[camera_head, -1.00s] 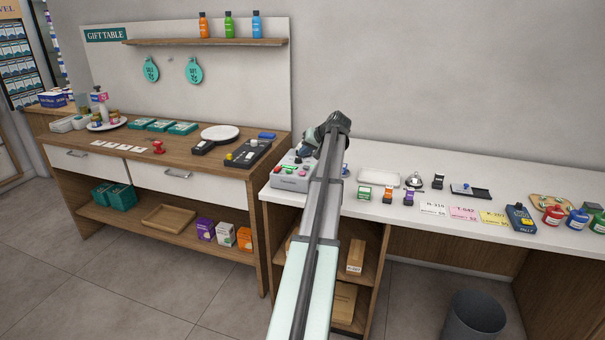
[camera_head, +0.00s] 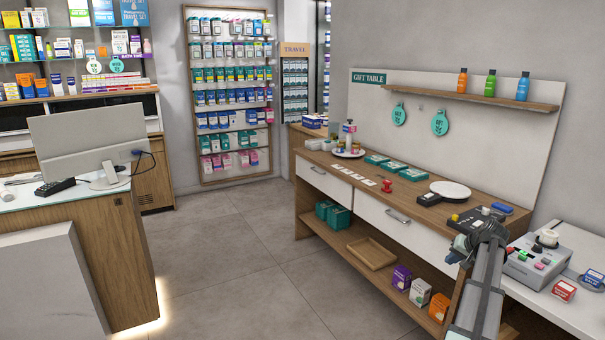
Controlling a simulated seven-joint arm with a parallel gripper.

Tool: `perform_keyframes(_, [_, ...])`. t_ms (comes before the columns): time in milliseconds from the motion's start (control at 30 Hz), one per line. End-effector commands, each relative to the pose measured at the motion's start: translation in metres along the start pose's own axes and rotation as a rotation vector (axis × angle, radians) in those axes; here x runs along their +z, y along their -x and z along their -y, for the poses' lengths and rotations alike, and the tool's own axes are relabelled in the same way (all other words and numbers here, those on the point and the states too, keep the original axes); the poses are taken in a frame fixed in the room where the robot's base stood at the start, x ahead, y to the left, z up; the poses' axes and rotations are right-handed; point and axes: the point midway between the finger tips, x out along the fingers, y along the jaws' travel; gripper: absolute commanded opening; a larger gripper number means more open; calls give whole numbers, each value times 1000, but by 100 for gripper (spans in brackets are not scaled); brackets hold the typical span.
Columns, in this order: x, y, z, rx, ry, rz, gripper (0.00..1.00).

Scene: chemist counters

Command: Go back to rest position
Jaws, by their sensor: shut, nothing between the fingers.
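My arm rises from the bottom right of the head view. My gripper (camera_head: 460,250) is at its far end, small and partly hidden by the wrist. It is shut and holds nothing. In the picture it overlaps the front right of the wooden gift table (camera_head: 415,215), near the black tray device (camera_head: 470,220). I cannot tell how far above or in front of the table it is.
A grey button box (camera_head: 525,265) sits on the white counter (camera_head: 550,310) right of my arm, with a red box (camera_head: 563,290) beside it. Small boxes (camera_head: 420,292) stand on the lower shelf. The floor (camera_head: 250,260) between gift table and checkout counter (camera_head: 110,260) is clear.

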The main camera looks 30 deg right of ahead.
Motion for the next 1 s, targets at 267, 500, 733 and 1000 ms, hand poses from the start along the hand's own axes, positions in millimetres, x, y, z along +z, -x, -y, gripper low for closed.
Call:
perform_keyframes(267, [86, -87, 97, 13, 111, 132, 0])
perform_keyframes(500, [168, -142, 166, 34, 215, 233, 0])
perform_keyframes(733, [255, -180, 223, 60, 324, 322, 0])
perform_keyframes(1000, [360, -207, 274, 96, 462, 415, 0])
